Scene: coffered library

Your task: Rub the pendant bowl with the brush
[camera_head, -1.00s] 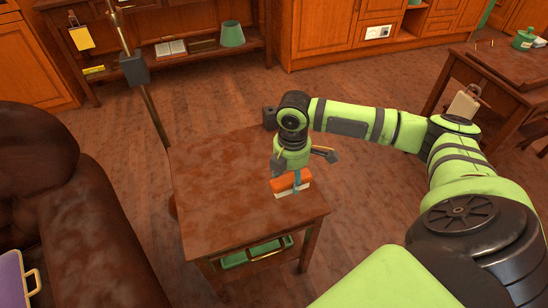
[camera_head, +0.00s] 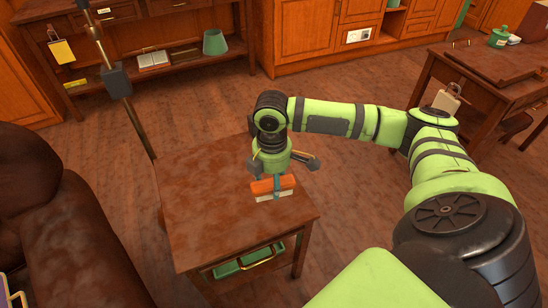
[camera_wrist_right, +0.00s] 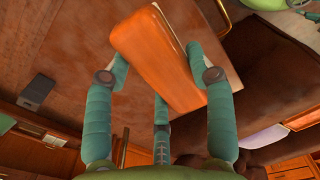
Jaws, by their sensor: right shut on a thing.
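The brush, with an orange back (camera_head: 270,186) and a pale bristle side, is over the right part of the small wooden table. My right gripper (camera_head: 277,184) is shut on it from above. The brush also shows in the right wrist view (camera_wrist_right: 160,62), slanted between the teal fingers (camera_wrist_right: 163,82). I cannot tell whether its bristles touch the tabletop. I cannot make out the pendant bowl in either view. My left gripper is not in view.
The small table (camera_head: 200,205) has a bare top on its left and a green-lined, partly open drawer (camera_head: 243,262). A brown armchair (camera_head: 80,220) stands left. A thin pole with a dark box (camera_head: 117,77) rises behind the table. A desk (camera_head: 500,95) stands at right.

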